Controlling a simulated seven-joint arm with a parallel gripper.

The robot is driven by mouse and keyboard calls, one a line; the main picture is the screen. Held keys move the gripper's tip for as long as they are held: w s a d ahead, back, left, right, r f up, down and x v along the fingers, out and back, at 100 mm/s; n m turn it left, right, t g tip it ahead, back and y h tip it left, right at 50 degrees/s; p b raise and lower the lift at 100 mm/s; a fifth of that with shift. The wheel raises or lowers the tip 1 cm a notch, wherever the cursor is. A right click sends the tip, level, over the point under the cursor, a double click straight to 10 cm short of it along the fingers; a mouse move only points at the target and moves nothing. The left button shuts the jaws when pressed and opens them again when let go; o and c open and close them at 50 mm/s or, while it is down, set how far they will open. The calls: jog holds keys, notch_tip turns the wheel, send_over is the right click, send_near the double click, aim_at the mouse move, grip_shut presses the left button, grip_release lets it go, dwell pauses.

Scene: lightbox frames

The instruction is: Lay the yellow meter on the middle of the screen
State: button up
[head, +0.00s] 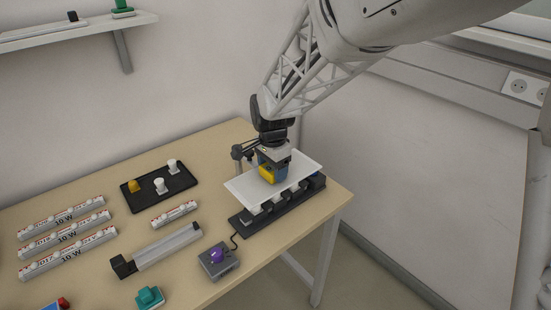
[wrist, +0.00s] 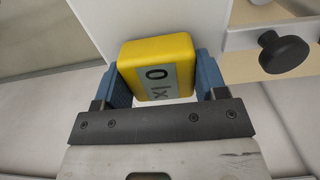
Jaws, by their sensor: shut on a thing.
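The yellow meter (wrist: 157,52) is a small block with a grey display reading "0 lx" in the wrist view. My gripper (wrist: 160,85) is shut on it, with a blue finger on each side. In the head view the meter (head: 267,173) is at my gripper (head: 272,168), over the middle of the white screen (head: 243,188). The screen is a flat white panel on a dark base with white supports. It also shows behind the meter in the wrist view (wrist: 98,18). I cannot tell whether the meter touches the screen.
A dark tray (head: 146,200) with several small pieces lies left of the screen. Labelled white tubes (head: 62,233), a grey bar fixture (head: 166,246), a box with a purple knob (head: 217,258) and a teal block (head: 149,298) are on the table. A dark knob (wrist: 284,51) is beside the screen.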

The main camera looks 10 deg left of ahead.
jog(key=shift+f, duration=0.1)
jog(key=o, duration=1)
jog(key=shift+c, duration=0.2)
notch_tip(320, 180, up, 12)
jog(key=shift+d+r, duration=0.1)
jog(key=shift+r, duration=0.1)
dwell(0.6)
jog(key=s+d+n+t, duration=0.2)
jog(key=s+d+n, duration=0.6)
jog(key=s+d, duration=1.7)
jog(key=s, duration=0.4)
jog(key=shift+s+d+n+t, duration=0.15)
jog(key=shift+d+n+t, duration=0.15)
jog(key=shift+d+n, duration=0.1)
